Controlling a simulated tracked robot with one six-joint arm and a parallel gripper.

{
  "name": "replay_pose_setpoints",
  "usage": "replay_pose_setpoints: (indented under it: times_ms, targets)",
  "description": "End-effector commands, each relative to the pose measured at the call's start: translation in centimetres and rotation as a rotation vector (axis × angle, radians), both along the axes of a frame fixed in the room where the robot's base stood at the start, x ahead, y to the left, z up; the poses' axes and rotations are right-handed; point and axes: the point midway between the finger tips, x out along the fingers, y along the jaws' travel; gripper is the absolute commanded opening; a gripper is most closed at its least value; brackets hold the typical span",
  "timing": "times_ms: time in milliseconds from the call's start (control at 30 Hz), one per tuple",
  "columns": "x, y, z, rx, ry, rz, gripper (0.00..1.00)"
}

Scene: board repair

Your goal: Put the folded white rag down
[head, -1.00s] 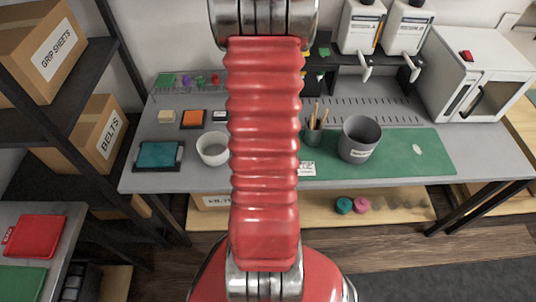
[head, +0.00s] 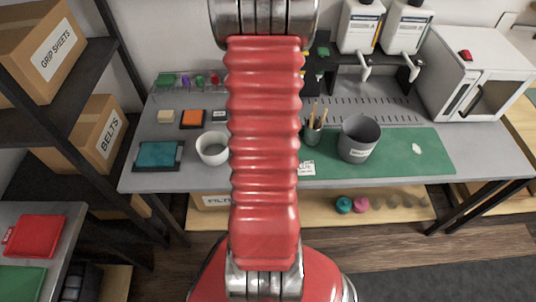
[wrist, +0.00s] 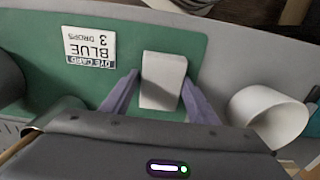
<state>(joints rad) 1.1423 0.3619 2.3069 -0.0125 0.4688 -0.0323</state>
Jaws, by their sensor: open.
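The folded white rag (wrist: 164,72) shows in the wrist view as a small pale block on the green mat (wrist: 190,35). It lies between the two purple-grey fingers of my gripper (wrist: 160,80). The fingers are spread, with a visible gap on each side of the rag. Whether the rag rests fully flat on the mat is hard to tell. In the head view my red arm hides the rag and my gripper. The green mat (head: 400,165) continues to the right there.
A dye card (wrist: 90,45) reading BLUE, 3 DROPS lies beside the rag. A white bowl (head: 212,149) stands left of my arm. A brush cup (head: 312,133) and grey bucket (head: 358,140) stand right. A teal pad (head: 157,155) lies far left. The mat's right part is mostly clear.

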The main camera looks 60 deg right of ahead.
Motion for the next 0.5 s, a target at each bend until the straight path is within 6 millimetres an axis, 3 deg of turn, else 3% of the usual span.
replay_pose_setpoints:
  times_ms: [167,500]
  targets:
    - [0.1,0.2,1.3,0.004,0.000,-0.001,0.69]
    - [0.2,0.1,6.0,0.001,-0.002,-0.001,0.69]
